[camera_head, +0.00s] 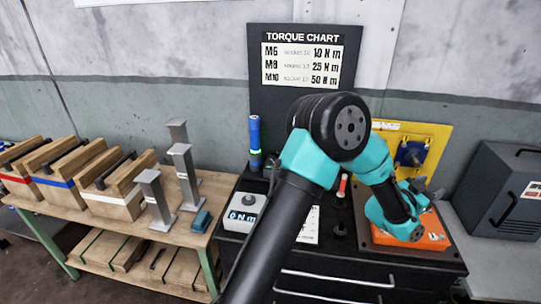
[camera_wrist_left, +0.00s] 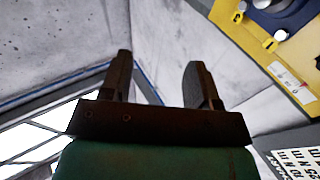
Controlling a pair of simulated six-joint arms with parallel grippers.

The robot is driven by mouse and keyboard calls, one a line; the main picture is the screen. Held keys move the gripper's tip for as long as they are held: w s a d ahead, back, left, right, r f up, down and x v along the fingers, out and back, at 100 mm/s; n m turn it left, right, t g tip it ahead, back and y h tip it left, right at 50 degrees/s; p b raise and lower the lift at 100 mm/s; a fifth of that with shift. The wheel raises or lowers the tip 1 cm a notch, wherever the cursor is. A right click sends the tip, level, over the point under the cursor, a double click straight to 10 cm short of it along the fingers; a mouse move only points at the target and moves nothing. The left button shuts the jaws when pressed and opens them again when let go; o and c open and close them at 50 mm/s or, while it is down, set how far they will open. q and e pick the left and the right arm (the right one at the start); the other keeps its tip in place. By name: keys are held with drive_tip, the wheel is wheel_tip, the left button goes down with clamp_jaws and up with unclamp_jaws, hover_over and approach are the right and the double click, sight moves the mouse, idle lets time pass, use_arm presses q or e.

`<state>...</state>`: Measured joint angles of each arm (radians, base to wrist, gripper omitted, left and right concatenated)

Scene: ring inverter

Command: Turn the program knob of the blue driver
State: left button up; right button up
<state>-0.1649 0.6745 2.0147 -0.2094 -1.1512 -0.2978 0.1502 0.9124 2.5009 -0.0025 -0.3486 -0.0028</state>
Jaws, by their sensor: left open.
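The blue driver (camera_head: 254,132) stands upright at the back left of the dark cabinet top, with a green band low on its body. Its program knob is too small to make out. My left gripper (camera_wrist_left: 158,62) is open and empty in the left wrist view, with bare wall between its two dark fingers. In the head view my left arm rises from the bottom, bends over the cabinet and comes down on the right, well away from the driver. Its fingers are hard to make out there. The driver is not in the left wrist view. My right gripper is not in view.
A torque chart (camera_head: 303,62) stands behind the cabinet. A white display box (camera_head: 243,212) reads 0 N m at the front left. An orange housing (camera_head: 436,232) lies on the right, below a yellow panel (camera_head: 436,135). A wooden bench (camera_head: 92,218) is at left.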

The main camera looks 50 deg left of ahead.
sight(278, 155)
use_arm(q)
drive_tip(key=s+a+f+n+g+y, duration=0.1)
drive_tip(key=s+a+n+y, duration=0.3)
drive_tip(key=a, duration=0.9)
drive_tip(key=a+f+n+g+y, duration=0.1)
drive_tip(key=a+n+y, duration=0.35)
drive_tip(key=a, duration=0.75)
drive_tip(key=s+a+f+n+g+y, duration=0.1)
drive_tip(key=s+a+n+g+y, duration=0.1)
drive_tip(key=s+a, duration=0.5)
drive_tip(key=s+a+f+n+g+y, duration=0.2)
drive_tip(key=s+a+g+y, duration=0.3)
drive_tip(key=a, duration=0.8)
drive_tip(key=s+n, duration=0.1)
drive_tip(key=s, duration=0.2)
drive_tip(key=shift+s+a+f, duration=0.2)
drive_tip(key=shift+s+a, duration=0.05)
drive_tip(key=shift+a, duration=0.05)
drive_tip(key=shift+y, duration=0.25)
drive_tip(key=x, duration=1.7)
drive_tip(key=shift+w+a+f, duration=0.15)
drive_tip(key=shift+a, duration=0.05)
drive_tip(key=shift+c, duration=0.3)
drive_tip(key=c, duration=0.8)
